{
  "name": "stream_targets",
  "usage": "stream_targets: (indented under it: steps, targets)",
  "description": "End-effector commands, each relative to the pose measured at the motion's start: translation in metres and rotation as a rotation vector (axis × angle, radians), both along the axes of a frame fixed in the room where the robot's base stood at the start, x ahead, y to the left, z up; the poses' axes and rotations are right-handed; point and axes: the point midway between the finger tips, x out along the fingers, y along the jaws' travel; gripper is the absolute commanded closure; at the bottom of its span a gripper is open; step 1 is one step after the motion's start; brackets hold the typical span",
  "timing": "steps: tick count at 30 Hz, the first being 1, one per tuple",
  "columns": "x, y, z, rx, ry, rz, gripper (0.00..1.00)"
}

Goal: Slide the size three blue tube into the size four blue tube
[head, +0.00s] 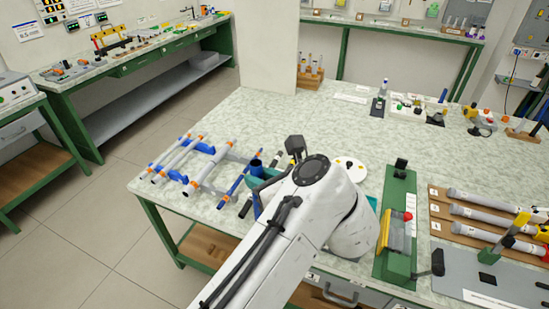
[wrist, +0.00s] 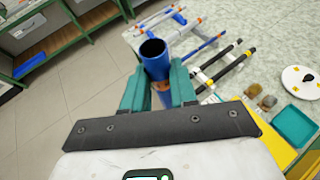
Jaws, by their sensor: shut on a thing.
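My gripper (wrist: 158,92) has teal fingers shut on a blue tube (wrist: 154,54). The tube stands roughly upright between them, its dark open mouth facing up, with an orange band low down. In the head view the tube's top (head: 256,164) shows just above the teal fingers (head: 262,184), left of my wrist. Another, thinner blue tube (head: 232,187) with orange marks lies at the rack on the table's left; part of it shows behind the held tube in the wrist view (wrist: 204,46). The held tube is apart from it. I cannot read either tube's size.
A rack with white tubes (head: 208,165) and blue supports lies at the table's left end. Dark rods with yellow ends (wrist: 222,62) lie beside it. A white disc (head: 350,168), a teal tray (wrist: 296,125) and a green fixture (head: 398,225) are nearby. The back middle of the table is clear.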

Motion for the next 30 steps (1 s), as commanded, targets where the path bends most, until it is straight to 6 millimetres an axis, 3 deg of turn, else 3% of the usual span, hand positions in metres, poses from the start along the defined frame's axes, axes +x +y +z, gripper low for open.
stream_targets:
  steps: [18, 30]
  targets:
    - [0.001, 0.001, 0.007, 0.005, -0.005, 0.002, 0.9]
    - [0.001, 0.001, -0.029, 0.004, -0.004, 0.001, 0.9]
